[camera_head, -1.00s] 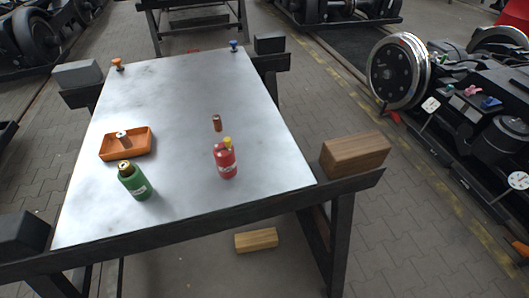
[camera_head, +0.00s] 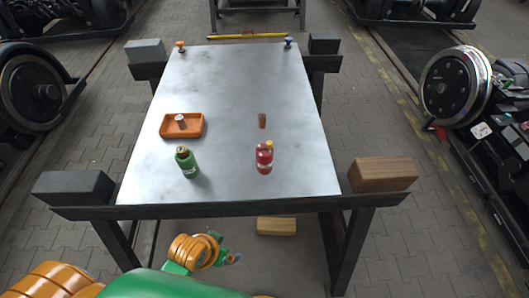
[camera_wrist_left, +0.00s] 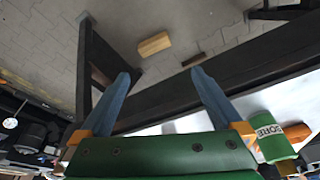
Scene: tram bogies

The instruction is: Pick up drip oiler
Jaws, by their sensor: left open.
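A small brown cylinder (camera_head: 262,121) stands behind the red bottle. An orange tray (camera_head: 168,128) holds a small pale-topped piece (camera_head: 181,121). I cannot tell which is the drip oiler. My left gripper (camera_wrist_left: 161,76) is open and empty in front of the table's near edge. The green bottle (camera_wrist_left: 268,138) is right of its fingers in the left wrist view. My right gripper is not in view.
The table's dark front rail (camera_head: 220,211) lies between my left arm and the tabletop. A wooden block (camera_head: 385,174) sits at the front right corner, a dark block (camera_head: 73,187) at the front left. Another wooden block (camera_head: 276,226) lies below. The tabletop's middle is clear.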

